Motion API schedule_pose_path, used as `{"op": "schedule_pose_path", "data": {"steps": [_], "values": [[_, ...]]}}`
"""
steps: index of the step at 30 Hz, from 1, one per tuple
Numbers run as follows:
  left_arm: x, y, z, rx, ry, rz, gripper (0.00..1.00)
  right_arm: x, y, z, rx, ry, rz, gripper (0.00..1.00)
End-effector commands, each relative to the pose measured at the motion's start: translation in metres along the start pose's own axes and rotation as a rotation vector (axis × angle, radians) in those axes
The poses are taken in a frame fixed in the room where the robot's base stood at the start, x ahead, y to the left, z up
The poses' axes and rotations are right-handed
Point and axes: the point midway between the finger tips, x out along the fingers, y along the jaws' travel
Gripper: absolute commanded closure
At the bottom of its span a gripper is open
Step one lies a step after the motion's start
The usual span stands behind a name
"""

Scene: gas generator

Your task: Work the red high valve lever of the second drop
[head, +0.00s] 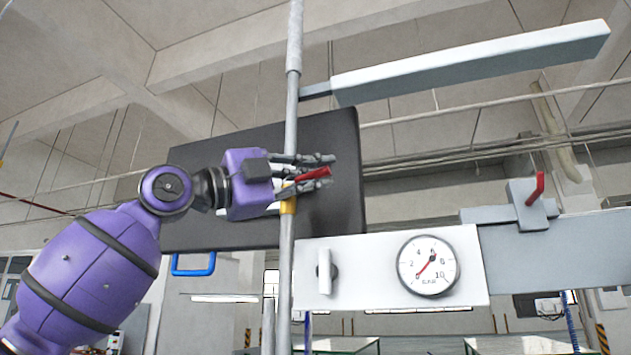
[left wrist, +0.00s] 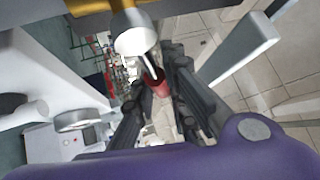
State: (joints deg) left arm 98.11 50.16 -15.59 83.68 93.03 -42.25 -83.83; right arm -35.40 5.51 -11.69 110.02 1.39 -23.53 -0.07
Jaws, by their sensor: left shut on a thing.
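The red valve lever (head: 313,174) sits high on a vertical grey pipe (head: 292,95), beside a yellow valve fitting (head: 288,205). My left gripper (head: 318,172) reaches it from the left, with its fingers around the lever, and is shut on it. In the left wrist view the red lever (left wrist: 158,84) shows between the two dark fingers (left wrist: 160,95), close to the pale round end of the valve (left wrist: 138,40). Part of the lever is hidden by the fingers. My right gripper is in neither view.
A white panel (head: 380,285) with a round gauge (head: 428,263) and a white handle (head: 325,271) lies below right. Another red lever (head: 535,188) stands on a grey block farther right. A dark board (head: 345,215) is behind the gripper. A long grey bar (head: 470,62) crosses above.

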Motion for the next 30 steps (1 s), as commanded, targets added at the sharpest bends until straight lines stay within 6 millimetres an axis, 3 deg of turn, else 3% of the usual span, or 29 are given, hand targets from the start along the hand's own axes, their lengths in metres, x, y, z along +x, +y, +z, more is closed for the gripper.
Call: {"op": "schedule_pose_path", "data": {"steps": [13, 30], "values": [[0.0, -0.024, 0.004, -0.192, -0.054, -0.203, 1.0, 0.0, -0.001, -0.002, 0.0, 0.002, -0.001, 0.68], [-0.001, -0.031, 0.005, -0.243, -0.068, -0.256, 1.0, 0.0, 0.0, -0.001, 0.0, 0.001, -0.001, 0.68]]}}
